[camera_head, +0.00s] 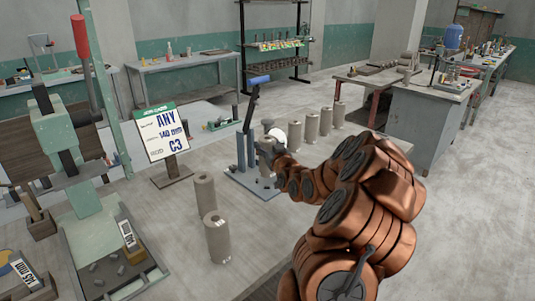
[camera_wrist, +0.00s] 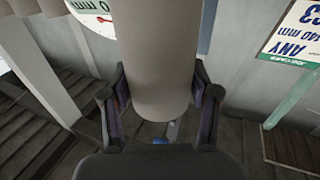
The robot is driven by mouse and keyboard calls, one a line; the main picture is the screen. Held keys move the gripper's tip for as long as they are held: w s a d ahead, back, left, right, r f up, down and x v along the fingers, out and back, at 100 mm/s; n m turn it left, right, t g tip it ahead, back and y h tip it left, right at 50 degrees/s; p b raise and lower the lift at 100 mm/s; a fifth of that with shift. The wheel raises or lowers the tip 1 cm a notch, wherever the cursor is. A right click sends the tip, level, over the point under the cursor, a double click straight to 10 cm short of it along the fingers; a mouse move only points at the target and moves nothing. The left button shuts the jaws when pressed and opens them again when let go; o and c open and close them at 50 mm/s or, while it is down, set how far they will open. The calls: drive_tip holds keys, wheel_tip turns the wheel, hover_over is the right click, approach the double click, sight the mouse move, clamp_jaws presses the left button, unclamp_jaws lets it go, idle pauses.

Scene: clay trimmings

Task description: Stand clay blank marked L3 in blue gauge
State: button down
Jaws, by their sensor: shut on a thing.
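My gripper (camera_head: 270,148) is at the blue gauge (camera_head: 242,152), in the middle of the head view. In the wrist view, my gripper (camera_wrist: 160,105) is shut on a grey clay blank (camera_wrist: 158,55), with one finger on each side of it. No mark is readable on this blank, so I cannot tell if it is L3. In the head view, my gripper and arm mostly hide it. Part of a white dial (camera_wrist: 92,18) reading in mm shows behind the blank in the wrist view. I cannot tell whether the blank touches the gauge base (camera_head: 262,187).
Two clay blanks (camera_head: 217,238) stand at the front; several more (camera_head: 325,121) stand in a row behind my arm. A sign (camera_head: 162,132) reads ANY, 140 mm, C3. A green press with a red handle (camera_head: 80,36) and a tray with clay scraps (camera_head: 112,272) are left.

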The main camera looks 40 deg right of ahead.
drive_tip(key=shift+f+p, duration=0.5)
drive_tip(key=shift+f, duration=1.1)
drive_tip(key=shift+f+b, duration=0.2)
drive_tip(key=shift+b, duration=0.1)
drive_tip(key=shift+c, duration=1.3)
unclamp_jaws()
